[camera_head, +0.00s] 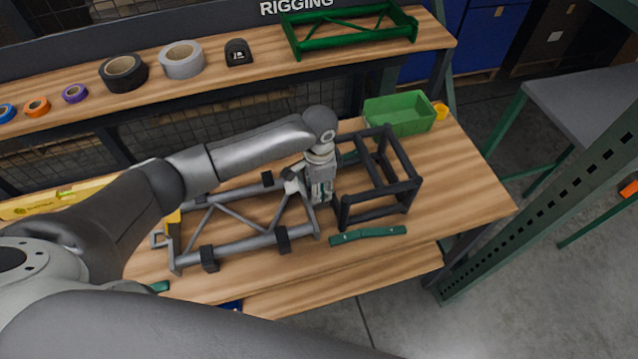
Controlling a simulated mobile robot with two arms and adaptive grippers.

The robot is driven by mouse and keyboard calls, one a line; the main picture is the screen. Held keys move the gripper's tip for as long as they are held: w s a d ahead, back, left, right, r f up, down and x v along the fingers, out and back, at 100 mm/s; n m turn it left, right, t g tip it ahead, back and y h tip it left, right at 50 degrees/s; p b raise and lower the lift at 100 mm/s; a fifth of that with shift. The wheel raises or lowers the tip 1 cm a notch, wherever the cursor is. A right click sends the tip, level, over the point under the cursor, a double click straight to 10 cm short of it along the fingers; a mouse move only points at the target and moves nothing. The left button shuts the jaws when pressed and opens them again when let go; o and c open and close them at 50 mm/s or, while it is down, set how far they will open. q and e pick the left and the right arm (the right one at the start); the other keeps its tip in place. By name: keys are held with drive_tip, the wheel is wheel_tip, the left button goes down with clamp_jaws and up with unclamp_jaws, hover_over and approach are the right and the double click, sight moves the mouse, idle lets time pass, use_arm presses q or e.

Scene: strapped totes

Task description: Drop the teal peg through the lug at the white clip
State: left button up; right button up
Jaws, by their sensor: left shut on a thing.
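My left gripper (321,190) points down at the right end of a grey tubular frame (246,240), in the gap beside a dark box-shaped frame (376,217). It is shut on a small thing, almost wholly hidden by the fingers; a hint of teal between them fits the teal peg. A small pale part (292,184) at the gripper's left side may be the white clip or part of the gripper; I cannot tell. The lug is not clear behind the gripper. I cannot tell whether the held thing touches the frame. My right gripper is not in view.
A teal strip (368,235) lies at the bench's front. A green bin (399,113) stands at the back right. Tape rolls (182,59) and a green frame (350,30) sit on the rear shelf. The bench is clear at right.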

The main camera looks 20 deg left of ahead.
use_arm(q)
drive_tip(key=shift+f, duration=0.35)
drive_tip(key=o, duration=1.1)
wheel_tip(320, 180, up, 12)
drive_tip(key=shift+r, duration=0.1)
